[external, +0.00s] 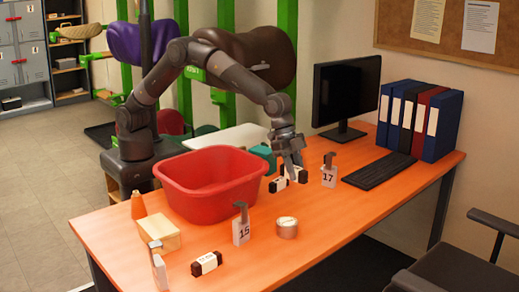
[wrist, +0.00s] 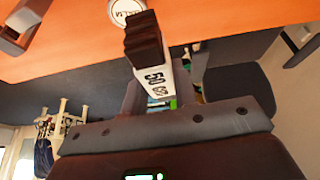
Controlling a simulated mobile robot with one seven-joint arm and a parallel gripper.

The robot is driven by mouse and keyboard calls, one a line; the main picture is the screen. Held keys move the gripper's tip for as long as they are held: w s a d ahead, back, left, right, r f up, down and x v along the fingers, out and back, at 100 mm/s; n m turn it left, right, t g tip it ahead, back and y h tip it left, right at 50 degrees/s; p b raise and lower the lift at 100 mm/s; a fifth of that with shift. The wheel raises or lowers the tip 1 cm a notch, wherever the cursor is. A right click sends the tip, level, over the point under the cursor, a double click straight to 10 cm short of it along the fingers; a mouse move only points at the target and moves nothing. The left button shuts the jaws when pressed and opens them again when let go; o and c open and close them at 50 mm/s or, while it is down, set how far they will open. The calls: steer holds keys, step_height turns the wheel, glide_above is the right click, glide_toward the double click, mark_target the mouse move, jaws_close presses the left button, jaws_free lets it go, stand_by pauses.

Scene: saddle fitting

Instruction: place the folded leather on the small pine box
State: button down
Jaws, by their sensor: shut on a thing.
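The folded leather (wrist: 144,38) is a dark brown, layered piece with a white printed band. In the wrist view it stretches away from my gripper. In the external view my gripper (external: 292,150) points down at the table right of the red bin, shut on this folded leather (external: 301,174). I cannot tell whether it touches the table. A similar dark piece with a white band (external: 278,185) lies just left of it. Another (external: 206,263) lies near the front edge. The small pine box (external: 160,236) sits at the table's left end, with its pale top bare.
A red bin (external: 212,193) stands between my gripper and the pine box. Number stands 15 (external: 241,228) and 17 (external: 329,174), a round tin (external: 287,228) and an orange cone-shaped thing (external: 138,206) stand around. A keyboard (external: 379,171) and monitor (external: 345,92) are at the right.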

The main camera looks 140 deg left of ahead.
step_height(320, 180, up, 6)
steer(key=s+d+m, duration=0.1)
steer(key=s+d, duration=0.1)
steer(key=d, duration=1.3)
steer(key=m+h, duration=0.1)
steer(key=m, duration=0.2)
glide_above(158, 229)
steer(key=s+d+m+h, duration=0.1)
steer(key=s+d, duration=0.6)
steer(key=s, duration=0.3)
steer(key=shift+g, duration=0.3)
steer(key=w+a+f, duration=0.2)
steer(key=f, duration=0.2)
steer(key=w+a+f, duration=0.3)
steer(key=f, duration=0.1)
steer(key=w+a+f, duration=0.2)
steer(key=w+f, duration=0.1)
steer(key=f, duration=0.1)
steer(key=shift+w+a+f, duration=0.2)
steer(key=shift+w+a, duration=0.05)
steer(key=shift+a, duration=0.05)
steer(key=shift+f, duration=2)
steer(key=shift+f, duration=0.15)
